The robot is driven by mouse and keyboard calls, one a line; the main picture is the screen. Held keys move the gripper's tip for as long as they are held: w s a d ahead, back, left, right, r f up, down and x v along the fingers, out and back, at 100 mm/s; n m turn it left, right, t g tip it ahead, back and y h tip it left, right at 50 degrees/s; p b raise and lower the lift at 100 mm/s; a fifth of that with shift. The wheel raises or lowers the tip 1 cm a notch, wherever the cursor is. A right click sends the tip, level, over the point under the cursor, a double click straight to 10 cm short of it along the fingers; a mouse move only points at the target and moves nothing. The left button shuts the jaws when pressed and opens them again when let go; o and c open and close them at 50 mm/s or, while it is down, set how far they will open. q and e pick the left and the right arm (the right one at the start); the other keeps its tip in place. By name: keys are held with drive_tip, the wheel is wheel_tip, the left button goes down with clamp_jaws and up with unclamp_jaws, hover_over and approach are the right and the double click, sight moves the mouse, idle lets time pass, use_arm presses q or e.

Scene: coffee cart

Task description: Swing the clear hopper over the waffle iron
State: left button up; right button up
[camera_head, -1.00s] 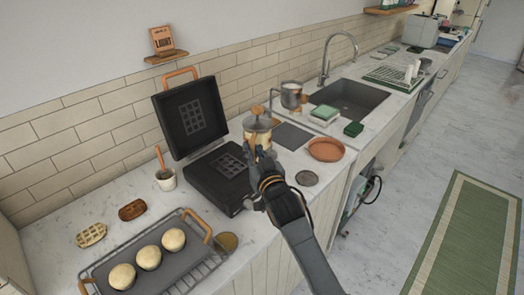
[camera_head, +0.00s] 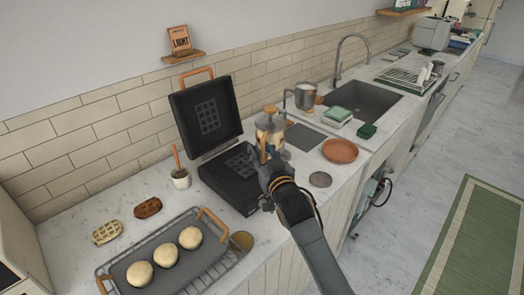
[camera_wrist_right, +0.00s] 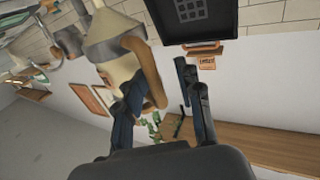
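The clear hopper (camera_head: 270,132), with cream batter inside and a wooden knob on its lid, stands at the right rear of the waffle iron (camera_head: 228,185). The iron is black and its lid (camera_head: 207,115) is raised. My right gripper (camera_head: 263,157) is at the hopper's near side, by its handle. In the right wrist view the hopper (camera_wrist_right: 108,45) shows large at upper left. Its tan handle (camera_wrist_right: 148,65) reaches between the spread fingers of my right gripper (camera_wrist_right: 157,88). Full contact on both sides is not seen. My left gripper is not in view.
A rack with a dark tray (camera_head: 165,262) of round buns sits at the front left. A metal pitcher (camera_head: 306,95), a terracotta plate (camera_head: 340,151) and a sink (camera_head: 360,100) are to the right.

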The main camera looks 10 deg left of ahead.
drive_tip(key=shift+d, duration=0.2)
drive_tip(key=shift+s+d, duration=0.15)
drive_tip(key=shift+s, duration=0.1)
drive_tip(key=v, duration=1.1)
drive_tip(key=shift+s, duration=0.25)
